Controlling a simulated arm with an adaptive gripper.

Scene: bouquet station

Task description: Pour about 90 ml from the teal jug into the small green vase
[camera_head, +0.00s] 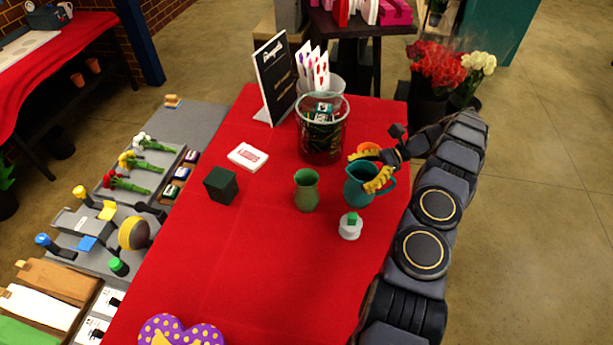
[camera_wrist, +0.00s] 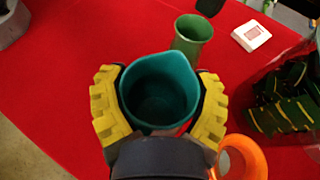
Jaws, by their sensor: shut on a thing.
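The teal jug (camera_head: 359,186) stands upright near the right edge of the red table in the head view. My gripper (camera_head: 376,168) is shut on it, with yellow fingers around its body. In the wrist view the jug (camera_wrist: 160,92) fills the space between the yellow fingers of my gripper (camera_wrist: 158,105), its mouth facing the camera. Its inside looks dark, and I cannot tell the liquid level. The small green vase (camera_head: 307,190) stands upright to the left of the jug, apart from it. The vase (camera_wrist: 192,34) also shows beyond the jug's rim in the wrist view.
A glass container with dark green contents (camera_head: 321,130) stands behind the vase. A dark green cube (camera_head: 221,186), a white card box (camera_head: 248,157) and a small white round item with a green top (camera_head: 350,226) are nearby. An orange ring (camera_wrist: 242,157) is beside my gripper. The front-middle tablecloth is clear.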

